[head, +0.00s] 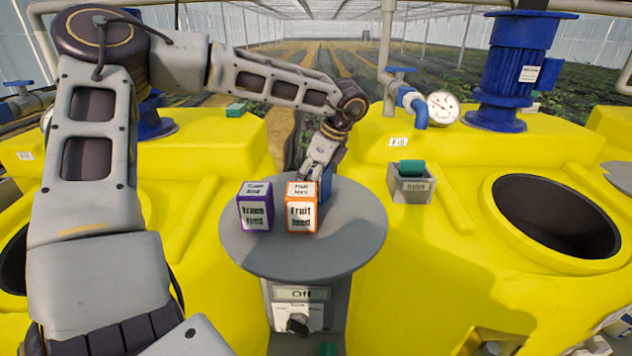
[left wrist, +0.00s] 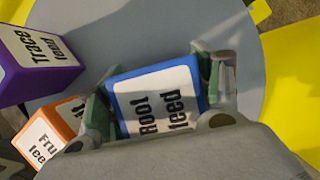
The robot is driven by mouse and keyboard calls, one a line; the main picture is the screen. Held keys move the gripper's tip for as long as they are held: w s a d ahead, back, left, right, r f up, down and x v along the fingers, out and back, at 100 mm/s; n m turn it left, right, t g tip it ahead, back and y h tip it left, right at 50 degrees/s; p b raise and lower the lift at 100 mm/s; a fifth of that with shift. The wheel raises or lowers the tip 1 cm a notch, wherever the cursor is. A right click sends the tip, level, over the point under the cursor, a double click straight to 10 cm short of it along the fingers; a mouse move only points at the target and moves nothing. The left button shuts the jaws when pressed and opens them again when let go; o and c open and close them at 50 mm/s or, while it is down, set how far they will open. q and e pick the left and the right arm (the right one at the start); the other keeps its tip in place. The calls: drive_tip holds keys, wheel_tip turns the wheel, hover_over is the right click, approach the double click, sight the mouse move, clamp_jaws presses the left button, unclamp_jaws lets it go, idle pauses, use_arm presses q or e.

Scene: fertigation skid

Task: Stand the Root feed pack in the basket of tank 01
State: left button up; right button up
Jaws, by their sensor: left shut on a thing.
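The Root feed pack (left wrist: 153,98) is a blue box with a white label. My left gripper (left wrist: 160,92) is shut on it, one finger on each side. In the head view my left gripper (head: 321,170) reaches down at the back of the round grey table (head: 300,260). Only a blue sliver of the Root feed pack (head: 327,184) shows there, behind the Fruit feed pack. Whether it touches the table is unclear.
The purple Trace feed pack (head: 255,212) and orange Fruit feed pack (head: 301,213) stand on the table close in front of my left gripper. A gauge (head: 443,108), a blue pipe (head: 413,105) and an open tank mouth (head: 556,217) lie around the basket.

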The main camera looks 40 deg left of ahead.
use_arm(q)
drive_tip(key=shift+c, duration=1.3)
drive_tip(key=shift+r, duration=0.15)
drive_tip(key=shift+w+r, duration=0.1)
drive_tip(key=shift+r, duration=0.4)
wheel_tip(320, 180, up, 8)
drive_tip(key=shift+f+b, duration=0.15)
drive_tip(key=shift+b, duration=1.05)
drive_tip(key=shift+r, duration=0.55)
